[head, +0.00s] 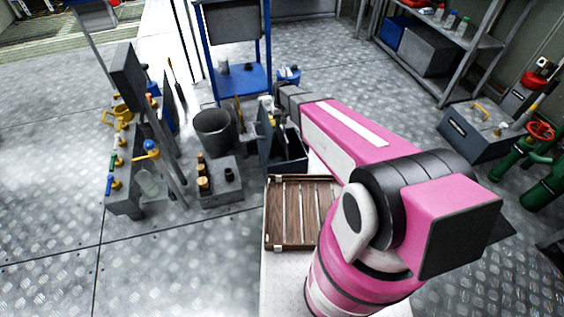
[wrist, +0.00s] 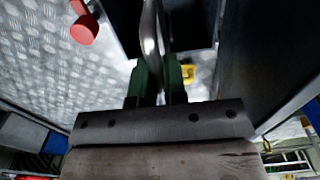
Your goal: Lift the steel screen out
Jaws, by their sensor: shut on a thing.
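In the wrist view my gripper (wrist: 160,80) has its green fingers closed on a curved, shiny steel piece (wrist: 150,35), which I take for the handle or edge of the steel screen. The rest of that piece runs out of the top of the picture. In the head view my pink arm reaches away to the upper left, and my gripper (head: 268,104) is small and partly hidden at its far end. It is above a dark open box (head: 290,158) with an upright dark grey panel (head: 264,142) at its left. I cannot tell whether that panel is the screen.
A slatted wooden tray (head: 271,215) lies in front of the box. A grey bucket (head: 213,130), a grey block (head: 218,190) with bottles and a grey valve stand (head: 126,190) are to the left. A blue rack (head: 240,80) stands behind. Bare floor is at lower left.

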